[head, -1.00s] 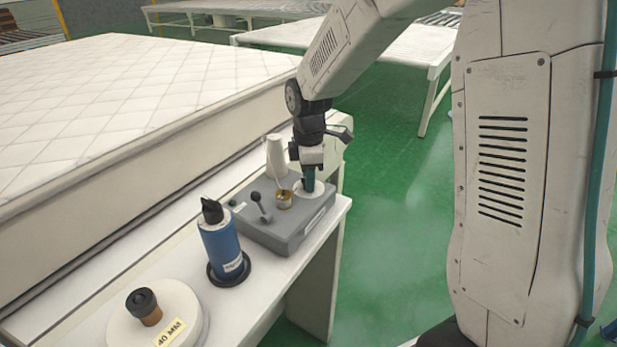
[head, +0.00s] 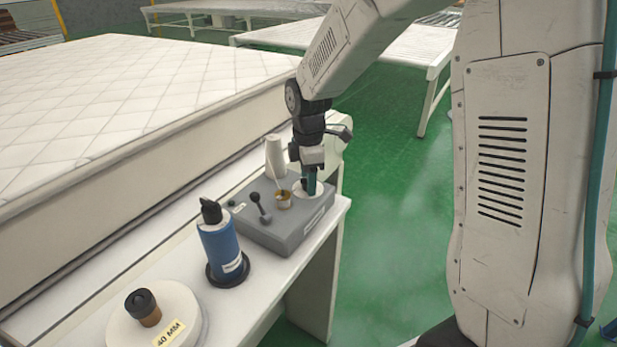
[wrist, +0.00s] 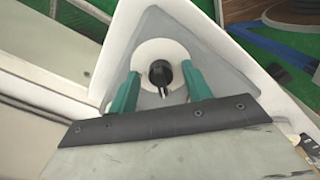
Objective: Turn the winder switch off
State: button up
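A grey winder box (head: 280,232) sits on the white bench. On top it has a lever with a dark ball (head: 257,203), a brass cup (head: 284,199) and a white disc (head: 321,190) at the right end. My gripper (head: 310,184) points down over the disc and hides part of it. In the wrist view the gripper's two teal fingers (wrist: 162,86) stand apart on either side of a black knob (wrist: 160,73) at the centre of the white disc (wrist: 182,53). A gap shows between each finger and the knob. I cannot tell which control is the winder switch.
A white cone (head: 275,157) stands close behind the box. A blue bottle-like cylinder (head: 220,250) and a round white piece marked 40 MM (head: 183,305) stand nearer on the bench (head: 262,292). A quilted mattress (head: 110,110) lies left. Green floor (head: 400,200) is clear at right.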

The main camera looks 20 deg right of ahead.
notch_tip(320, 180, up, 8)
jog(key=shift+f, duration=0.1)
dwell(0.4)
dwell(0.4)
jog(key=shift+s+m, duration=0.1)
jog(key=shift+m, duration=0.5)
jog(key=s+d+r+m, duration=0.1)
jog(key=s+r+m, duration=0.2)
jog(key=s+m, duration=0.4)
jog(key=s+d+r+m+t, duration=0.1)
jog(key=s+m, duration=0.7)
jog(key=s, duration=1.5)
notch_tip(320, 180, up, 3)
jog(key=shift+d+f, duration=0.2)
jog(key=shift+d, duration=0.45)
